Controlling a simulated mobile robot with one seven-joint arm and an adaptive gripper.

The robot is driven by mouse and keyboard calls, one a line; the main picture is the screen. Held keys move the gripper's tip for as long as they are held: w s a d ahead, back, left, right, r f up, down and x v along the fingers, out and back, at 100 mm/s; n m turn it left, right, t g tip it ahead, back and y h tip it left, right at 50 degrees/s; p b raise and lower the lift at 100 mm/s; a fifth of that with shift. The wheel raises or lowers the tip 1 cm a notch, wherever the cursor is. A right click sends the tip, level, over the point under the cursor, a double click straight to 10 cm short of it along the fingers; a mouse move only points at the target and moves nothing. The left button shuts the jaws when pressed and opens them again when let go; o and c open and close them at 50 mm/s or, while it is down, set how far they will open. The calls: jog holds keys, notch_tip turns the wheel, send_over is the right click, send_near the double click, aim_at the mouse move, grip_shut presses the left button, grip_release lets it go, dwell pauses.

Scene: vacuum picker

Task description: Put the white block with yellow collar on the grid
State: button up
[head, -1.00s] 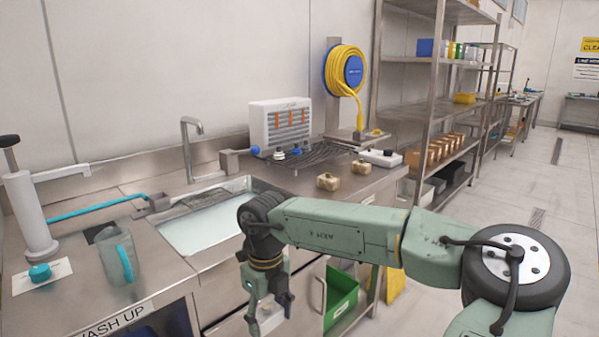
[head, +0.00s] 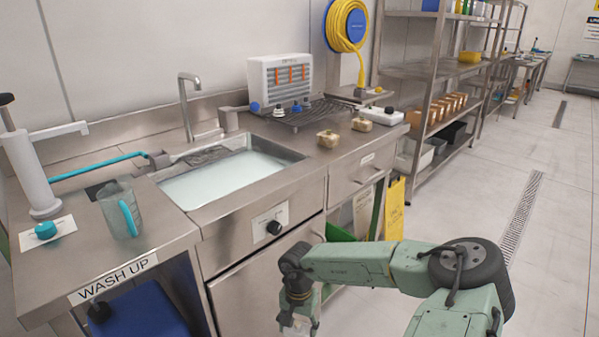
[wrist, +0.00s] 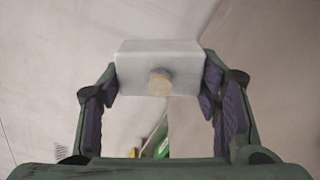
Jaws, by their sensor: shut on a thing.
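My gripper (wrist: 160,88) is shut on a pale white block (wrist: 150,55), held between its two fingers in the wrist view. A round yellowish end shows on the block's near face. In the head view my gripper (head: 299,314) is low in the picture, in front of the cabinet and below the counter top. The block there is a small pale shape (head: 296,329) at the bottom edge, partly hidden. The grid (head: 318,112) is a dark wire rack on the counter right of the sink, well apart from my gripper. Small white, dark and blue pieces stand on its left part.
Two beige blocks (head: 327,138) (head: 361,124) sit on the counter in front of the grid. A white panel unit (head: 279,79) stands behind it. The sink (head: 228,179) is to the left, a steel shelf (head: 428,90) to the right. Open floor (head: 540,240) lies at right.

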notch_tip(320, 180, down, 10)
jog(key=s+n, duration=0.2)
jog(key=n, duration=0.2)
jog(key=shift+s+d+r, duration=0.15)
jog(key=shift+r, duration=0.05)
